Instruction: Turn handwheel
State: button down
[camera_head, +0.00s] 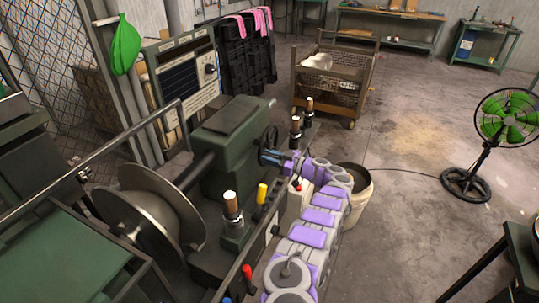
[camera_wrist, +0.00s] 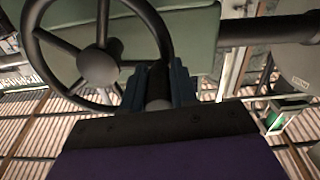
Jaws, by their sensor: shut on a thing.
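The handwheel (camera_head: 270,135) is a dark spoked wheel on the green headstock of the spinning lathe (camera_head: 225,140). In the wrist view the handwheel (camera_wrist: 98,62) fills the upper left, with its round hub, spokes and part of its rim showing. A dark cylindrical handle stands out at the rim's lower right. My gripper (camera_head: 268,157) is at the lower right of the wheel, at the end of my purple and grey arm. In the wrist view my gripper (camera_wrist: 158,88) has its blue fingers closed on either side of this handle. Their tips are partly hidden.
A large metal bowl form (camera_head: 150,215) is on the lathe's spindle at left. Tool posts (camera_head: 232,215) and colored levers (camera_head: 262,193) stand near my arm. A bucket (camera_head: 357,205) is right of my arm. A wire cart (camera_head: 330,80) and a fan (camera_head: 495,130) stand beyond; open floor lies between.

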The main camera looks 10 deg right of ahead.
jog(key=shift+f+n, duration=0.9)
jog(key=shift+n, duration=0.4)
jog(key=shift+f+n, duration=0.25)
jog(key=shift+n, duration=0.05)
jog(key=shift+f, duration=0.2)
jog(key=c, duration=1.2)
grip_release()
jog(key=shift+f, duration=0.1)
jog(key=shift+o, duration=0.8)
jog(key=shift+d+f, duration=0.1)
jog(key=shift+o, duration=0.8)
jog(key=shift+w, duration=0.1)
jog(key=p+v, duration=0.2)
jog(key=v, duration=1.5)
jog(key=shift+d+r, duration=0.2)
jog(key=shift+r, duration=0.15)
